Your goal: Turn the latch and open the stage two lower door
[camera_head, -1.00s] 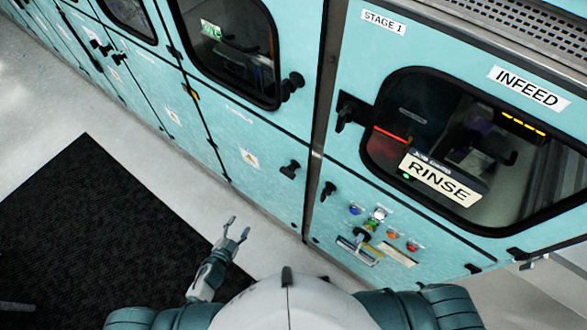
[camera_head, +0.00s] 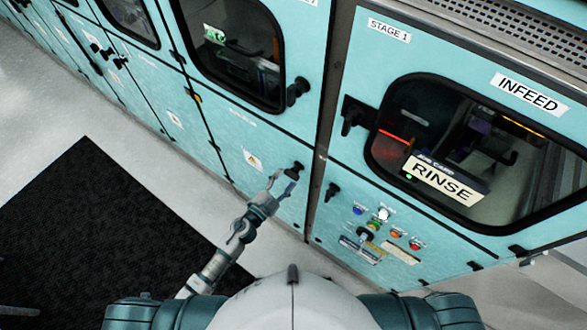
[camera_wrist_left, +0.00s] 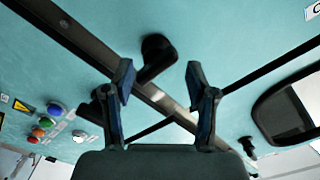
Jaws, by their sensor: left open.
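The stage two lower door (camera_head: 230,140) is a teal panel with a warning label, left of the metal post, and it is shut. Its black latch (camera_head: 297,168) sits near the door's right edge. My left gripper (camera_head: 285,178) is open and empty just in front of that latch. In the left wrist view the latch (camera_wrist_left: 157,55) shows beyond and between the two spread fingertips (camera_wrist_left: 160,80). I cannot tell whether a finger touches it. My right gripper is not in view.
The post (camera_head: 322,140) separates this door from the stage 1 panel, which has another black latch (camera_head: 332,190) and several coloured buttons (camera_head: 397,233). An upper window door handle (camera_head: 298,88) sticks out above. A black mat (camera_head: 100,240) lies on the floor at left.

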